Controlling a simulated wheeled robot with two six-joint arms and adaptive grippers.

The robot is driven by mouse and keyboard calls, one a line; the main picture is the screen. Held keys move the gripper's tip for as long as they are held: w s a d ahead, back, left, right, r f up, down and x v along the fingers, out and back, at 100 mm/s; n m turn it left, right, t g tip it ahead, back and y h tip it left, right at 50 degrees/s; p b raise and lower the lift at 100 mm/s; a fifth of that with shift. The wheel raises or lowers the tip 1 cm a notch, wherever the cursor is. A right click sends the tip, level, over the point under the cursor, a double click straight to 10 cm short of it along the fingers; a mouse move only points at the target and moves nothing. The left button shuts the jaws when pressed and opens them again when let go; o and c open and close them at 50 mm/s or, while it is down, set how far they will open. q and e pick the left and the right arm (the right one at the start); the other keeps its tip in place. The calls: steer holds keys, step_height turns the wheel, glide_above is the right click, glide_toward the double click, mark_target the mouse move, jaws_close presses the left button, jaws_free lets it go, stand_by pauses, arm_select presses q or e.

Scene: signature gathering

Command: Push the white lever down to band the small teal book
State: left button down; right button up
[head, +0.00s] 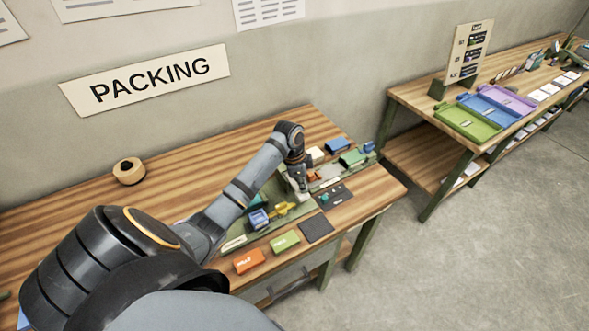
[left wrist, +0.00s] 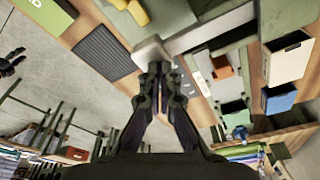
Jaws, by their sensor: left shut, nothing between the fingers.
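My left gripper (head: 301,197) is over the packing table in the head view, with its fingers together and pointing down. In the left wrist view its shut fingertips (left wrist: 158,68) are at the pale block-like end of the white lever (left wrist: 150,52), touching or very close. The lever's arm runs off to the upper right there. In the head view the lever is mostly hidden by the gripper. A small teal piece (head: 262,199) shows beside my forearm, behind a blue holder (head: 258,218); I cannot tell whether it is the book. My right gripper is not clearly seen.
An orange block (head: 248,261), a green block (head: 285,240) and a dark pad (head: 317,229) lie along the table's front edge. A yellow piece (head: 287,209) stands near the gripper. A tape roll (head: 129,171) sits at the back left. Coloured trays (head: 467,122) are on another table.

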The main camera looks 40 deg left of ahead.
arm_select(q)
steer(key=shift+f+b, duration=0.5)
steer(key=shift+f, duration=0.75)
stand_by(0.3)
step_height(320, 180, up, 9)
steer(key=p, duration=0.9)
steer(key=shift+r, duration=0.15)
